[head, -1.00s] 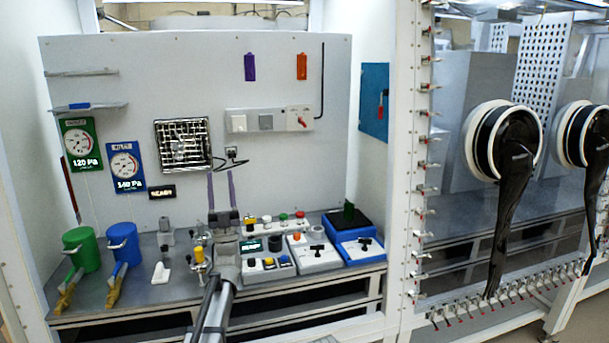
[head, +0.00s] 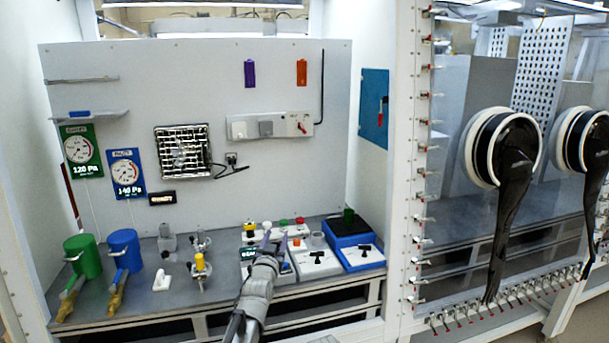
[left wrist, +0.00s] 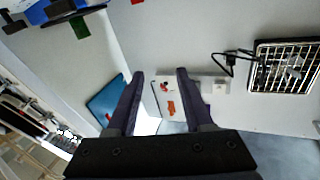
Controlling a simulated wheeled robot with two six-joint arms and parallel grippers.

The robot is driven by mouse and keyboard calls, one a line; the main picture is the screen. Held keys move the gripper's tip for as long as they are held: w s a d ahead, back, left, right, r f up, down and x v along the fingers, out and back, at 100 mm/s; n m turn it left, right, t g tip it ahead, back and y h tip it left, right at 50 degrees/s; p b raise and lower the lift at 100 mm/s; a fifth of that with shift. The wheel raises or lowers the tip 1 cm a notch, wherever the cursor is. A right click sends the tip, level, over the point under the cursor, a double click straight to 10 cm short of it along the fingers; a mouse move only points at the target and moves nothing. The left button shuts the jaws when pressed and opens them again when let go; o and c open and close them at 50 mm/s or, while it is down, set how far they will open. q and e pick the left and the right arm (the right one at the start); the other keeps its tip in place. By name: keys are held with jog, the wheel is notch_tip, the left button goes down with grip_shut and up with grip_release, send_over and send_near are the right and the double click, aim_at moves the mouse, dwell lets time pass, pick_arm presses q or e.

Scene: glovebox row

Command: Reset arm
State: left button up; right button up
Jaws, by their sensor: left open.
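My left gripper (head: 275,241) is open and empty. In the head view its arm comes up from the bottom, and its fingers are in front of the control boxes on the bench, hiding part of the nearest one. In the left wrist view the two dark fingers (left wrist: 160,76) stand apart with nothing between them. Beyond them show the switch strip and the wall grille (left wrist: 285,66). I cannot tell whether the fingers touch any box. My right gripper is not in view.
The bench holds a green canister (head: 82,257), a blue canister (head: 125,250), a yellow-topped valve (head: 200,271), a white box with a black T-handle (head: 316,262) and a blue box (head: 349,231). A glovebox with black gloves (head: 509,190) stands right.

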pick_arm(q)
jog(key=s+d+f+g+p, duration=0.1)
jog(key=s+d+f+g, duration=0.1)
jog(key=s+f+g, duration=0.4)
jog(key=s+d+f+g+p, duration=0.1)
jog(key=s+d+f+g, duration=0.2)
jog(key=s+f, duration=0.55)
jog(key=s+f+g+y, duration=0.1)
jog(key=s+g, duration=0.2)
jog(key=s, duration=0.5)
jog(key=s+a+f+g+y+p, duration=0.1)
jog(key=s+f+g, duration=0.1)
jog(key=s, duration=0.6)
jog(key=s+a+f+m+g+y, duration=0.1)
jog(key=s+g, duration=0.3)
jog(key=s, duration=0.4)
jog(key=shift+s+a+f+g, duration=0.25)
jog(key=shift+s+f+g, duration=0.1)
jog(key=shift+g, duration=0.05)
